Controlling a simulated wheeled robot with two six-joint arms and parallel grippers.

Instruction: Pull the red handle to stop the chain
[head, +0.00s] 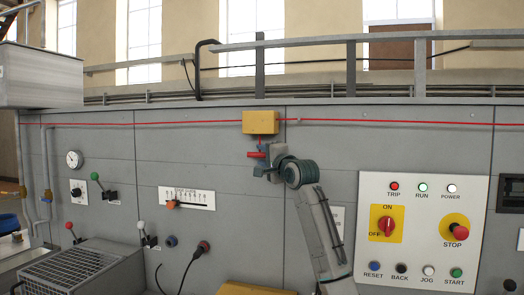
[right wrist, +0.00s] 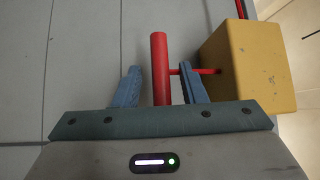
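The red handle (head: 256,155) is a short bar hanging by a thin red stem below the yellow box (head: 261,122) on the grey machine panel. In the right wrist view, the red handle (right wrist: 160,65) lies between the two blue fingers of my right gripper (right wrist: 161,88), and the yellow box (right wrist: 247,68) is beyond the right finger. The fingers stand apart with gaps on both sides of the bar. The stem passes by the right finger; whether they touch is unclear. In the head view my right gripper (head: 262,164) is at the handle. My left gripper is not in view.
A red cord (head: 380,121) runs along the panel top through the yellow box. A white control panel (head: 413,265) with lamps, a rotary switch and a stop button (head: 455,226) is at the right. Levers (head: 101,186) and a wire-mesh box (head: 75,270) are at the left.

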